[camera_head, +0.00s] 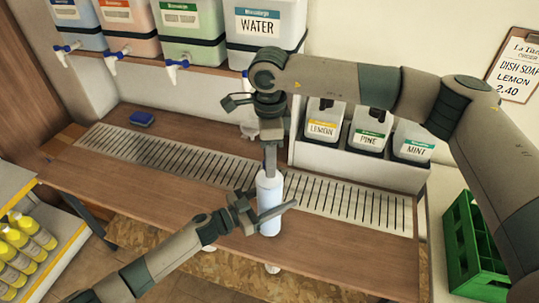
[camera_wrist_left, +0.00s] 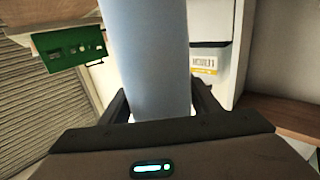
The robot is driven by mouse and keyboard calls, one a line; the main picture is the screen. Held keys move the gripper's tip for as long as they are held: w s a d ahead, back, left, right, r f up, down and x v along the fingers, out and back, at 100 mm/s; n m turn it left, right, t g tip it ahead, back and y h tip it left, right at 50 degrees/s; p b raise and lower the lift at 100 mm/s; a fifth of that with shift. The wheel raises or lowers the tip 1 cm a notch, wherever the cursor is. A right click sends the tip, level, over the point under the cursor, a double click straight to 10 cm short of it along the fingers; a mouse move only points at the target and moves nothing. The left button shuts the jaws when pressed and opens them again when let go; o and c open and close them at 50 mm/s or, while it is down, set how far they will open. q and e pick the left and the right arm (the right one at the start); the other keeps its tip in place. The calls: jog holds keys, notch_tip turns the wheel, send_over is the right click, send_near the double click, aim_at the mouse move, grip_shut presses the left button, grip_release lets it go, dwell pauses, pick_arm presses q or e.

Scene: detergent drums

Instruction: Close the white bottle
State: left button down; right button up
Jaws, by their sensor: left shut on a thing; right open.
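The white bottle (camera_head: 269,192) stands upright near the front edge of the wooden counter. My left gripper (camera_head: 266,216) is shut around its body from the left and front. In the left wrist view the pale bottle (camera_wrist_left: 145,60) rises between the two fingers of my left gripper (camera_wrist_left: 160,108). My right gripper (camera_head: 270,160) points down right over the bottle's top, with its fingers at the bottle's mouth. It is open. The bottle's top is hidden behind it, so I cannot tell whether a cap is there.
A slotted metal drain strip (camera_head: 150,150) runs along the counter (camera_head: 150,195). Drums with taps, one a WATER drum (camera_head: 262,25), stand on the shelf above. LEMON, PINE and MINT containers (camera_head: 368,130) stand behind. A green crate (camera_head: 468,240) is at right.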

grip_shut()
jog(key=shift+o, duration=0.6)
grip_release()
notch_tip(320, 180, up, 12)
dwell(0.3)
